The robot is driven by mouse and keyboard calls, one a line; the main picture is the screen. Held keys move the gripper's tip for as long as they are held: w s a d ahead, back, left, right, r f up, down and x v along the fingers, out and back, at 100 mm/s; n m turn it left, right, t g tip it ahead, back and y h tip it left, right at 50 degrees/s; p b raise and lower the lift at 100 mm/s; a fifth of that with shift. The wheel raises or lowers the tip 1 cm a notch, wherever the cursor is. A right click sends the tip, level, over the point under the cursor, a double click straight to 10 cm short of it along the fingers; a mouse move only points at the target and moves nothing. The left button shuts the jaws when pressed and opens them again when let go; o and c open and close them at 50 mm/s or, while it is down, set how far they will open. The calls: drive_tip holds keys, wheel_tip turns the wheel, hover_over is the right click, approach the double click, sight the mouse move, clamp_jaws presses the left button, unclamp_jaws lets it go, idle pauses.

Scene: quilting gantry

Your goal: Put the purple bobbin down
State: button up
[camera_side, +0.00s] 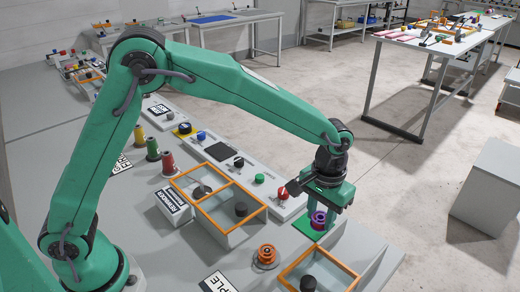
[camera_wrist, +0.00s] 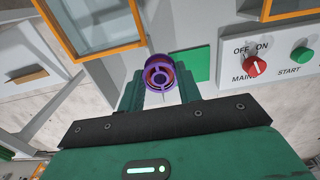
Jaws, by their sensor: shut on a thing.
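The purple bobbin (camera_side: 318,218) is between the fingers of my gripper (camera_side: 320,211), which points down and is shut on it. In the wrist view the bobbin (camera_wrist: 160,72) shows its spoked round end, tipped toward the camera, between the two green fingers (camera_wrist: 160,86). A green square pad (camera_side: 304,228) is behind and beneath the bobbin in the side view. In the wrist view the pad (camera_wrist: 195,64) shows to the right of the bobbin. I cannot tell whether the bobbin touches the pad.
An orange-rimmed two-part bin (camera_side: 228,225) stands to the left, and another orange-rimmed bin (camera_side: 284,272) stands in front. An orange bobbin (camera_side: 265,257) is between them. A switch panel with a red knob (camera_side: 283,194) is close to my gripper; the knob also shows in the wrist view (camera_wrist: 255,66).

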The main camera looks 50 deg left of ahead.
drive_tip(key=w+a+f, duration=0.1)
drive_tip(key=w, duration=0.1)
drive_tip(key=w+a+f, duration=0.4)
drive_tip(key=shift+w+a, duration=0.2)
drive_tip(key=shift+f, duration=2)
drive_tip(key=shift+f, duration=0.1)
drive_tip(key=o, duration=1.1)
wheel_tip(320, 180, up, 12)
drive_tip(key=shift+r, duration=0.15)
